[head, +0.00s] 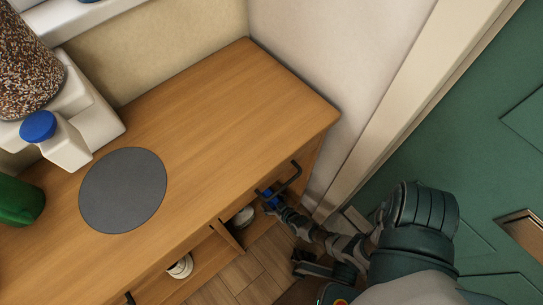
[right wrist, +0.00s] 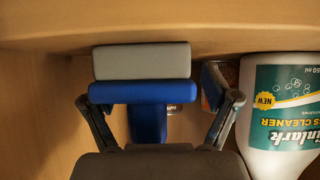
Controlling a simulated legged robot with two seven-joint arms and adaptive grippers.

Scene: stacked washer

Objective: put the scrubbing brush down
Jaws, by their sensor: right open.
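The scrubbing brush (right wrist: 148,92) has a blue body and handle and a grey block along its top edge. In the right wrist view it is between the two spread fingers of my right gripper (right wrist: 160,104), inside a wooden compartment. The fingers stand out to either side of it. In the head view my right arm reaches down into the cabinet's front opening, and a small blue patch of the brush (head: 268,196) shows by the right gripper (head: 280,208). The gripper hides part of the brush. My left gripper is out of view.
A white cleaner bottle (right wrist: 284,115) stands right of the gripper, with an orange-labelled container (right wrist: 211,90) behind the right finger. The wooden cabinet (head: 235,110) carries a dark round mat (head: 123,190) and a blue-capped white bottle (head: 65,143). A black handle (head: 287,180) is near my forearm.

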